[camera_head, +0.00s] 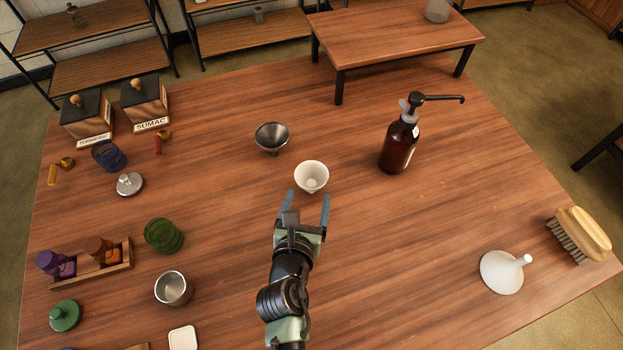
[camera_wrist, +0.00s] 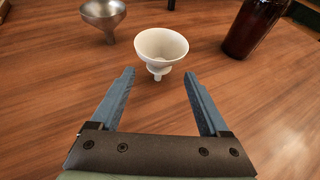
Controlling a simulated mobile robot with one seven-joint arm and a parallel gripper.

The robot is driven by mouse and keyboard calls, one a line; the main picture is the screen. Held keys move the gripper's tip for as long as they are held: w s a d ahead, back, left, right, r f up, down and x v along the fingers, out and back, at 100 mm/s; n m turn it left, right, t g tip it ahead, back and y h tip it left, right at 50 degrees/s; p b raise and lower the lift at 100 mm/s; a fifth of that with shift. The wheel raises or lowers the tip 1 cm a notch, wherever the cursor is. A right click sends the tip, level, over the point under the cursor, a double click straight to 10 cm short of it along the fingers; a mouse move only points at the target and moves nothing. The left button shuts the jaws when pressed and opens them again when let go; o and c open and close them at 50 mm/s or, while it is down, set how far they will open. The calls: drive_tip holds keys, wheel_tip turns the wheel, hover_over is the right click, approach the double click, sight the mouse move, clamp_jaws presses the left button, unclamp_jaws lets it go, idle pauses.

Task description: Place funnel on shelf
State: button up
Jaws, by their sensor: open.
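A white funnel (camera_head: 311,176) stands wide end up, spout down, near the middle of the table; it also shows in the wrist view (camera_wrist: 161,45). My gripper (camera_head: 307,198) is open and empty just in front of it; in the wrist view its fingertips (camera_wrist: 159,73) point at the funnel with the spout between their lines. A metal funnel (camera_head: 272,137) stands behind and to the left. Another white funnel (camera_head: 501,272) lies wide side down at the right. A raised wooden shelf (camera_head: 395,35) on black legs stands at the back of the table.
A brown pump bottle (camera_head: 399,145) stands right of the funnel, and a brush (camera_head: 580,235) lies at the right edge. Jars, lids, a metal cup (camera_head: 173,288) and labelled boxes (camera_head: 146,101) fill the left side. Bare tabletop lies between funnel and raised shelf.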

sight(311, 187)
drive_tip(key=b+x, duration=0.1)
drive_tip(key=x, duration=0.4)
drive_tip(key=shift+w+f, duration=0.1)
drive_tip(key=shift+f, duration=0.05)
clamp_jaws()
